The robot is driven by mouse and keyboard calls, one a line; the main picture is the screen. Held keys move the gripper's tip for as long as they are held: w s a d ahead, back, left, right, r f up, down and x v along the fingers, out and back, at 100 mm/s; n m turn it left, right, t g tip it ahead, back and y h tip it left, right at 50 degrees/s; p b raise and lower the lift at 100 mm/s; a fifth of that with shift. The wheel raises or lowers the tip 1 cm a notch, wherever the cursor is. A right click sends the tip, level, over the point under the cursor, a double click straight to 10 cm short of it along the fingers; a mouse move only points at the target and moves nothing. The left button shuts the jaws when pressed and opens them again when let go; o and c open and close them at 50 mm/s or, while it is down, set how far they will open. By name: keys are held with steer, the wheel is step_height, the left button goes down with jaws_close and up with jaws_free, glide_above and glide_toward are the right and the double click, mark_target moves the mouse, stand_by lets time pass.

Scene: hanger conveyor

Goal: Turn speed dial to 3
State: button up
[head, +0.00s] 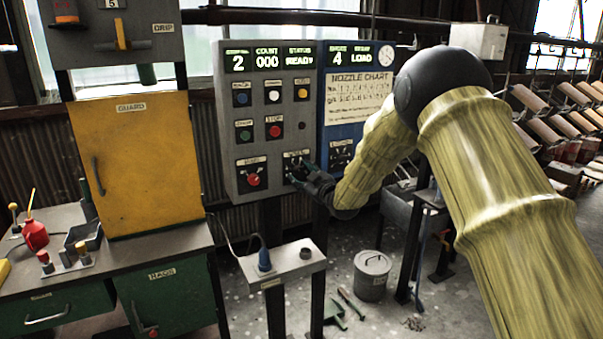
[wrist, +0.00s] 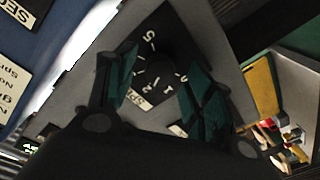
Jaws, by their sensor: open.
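The speed dial (wrist: 160,70) is a dark round knob on a black plate with white numerals, seen close up in the wrist view. Numerals 5, 2, 1 and 0 show around it; the others are hidden or unclear, and I cannot tell where it points. In the head view its plate (head: 297,155) is at the lower right of the grey control panel (head: 236,125), with the knob largely covered by my gripper. My gripper (head: 302,175) is open at the dial. In the wrist view one green-padded finger stands on each side of the knob; contact is unclear.
A red knob (head: 253,180) sits just left of the speed dial. Above are several push buttons, including a red stop button (head: 274,130). A blue nozzle-chart panel (head: 345,125) adjoins on the right. A pedestal box (head: 283,263) with a blue plug stands below.

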steer(key=shift+w+a, duration=0.25)
steer(key=shift+w, duration=0.2)
steer(key=c, duration=1)
steer(key=shift+m, duration=0.3)
steer(key=m+b, duration=0.1)
steer(key=m, duration=0.3)
steer(key=shift+f, duration=0.1)
steer(key=shift+m+b, duration=0.3)
steer(key=shift+m, duration=1.8)
steer(key=shift+t, duration=0.3)
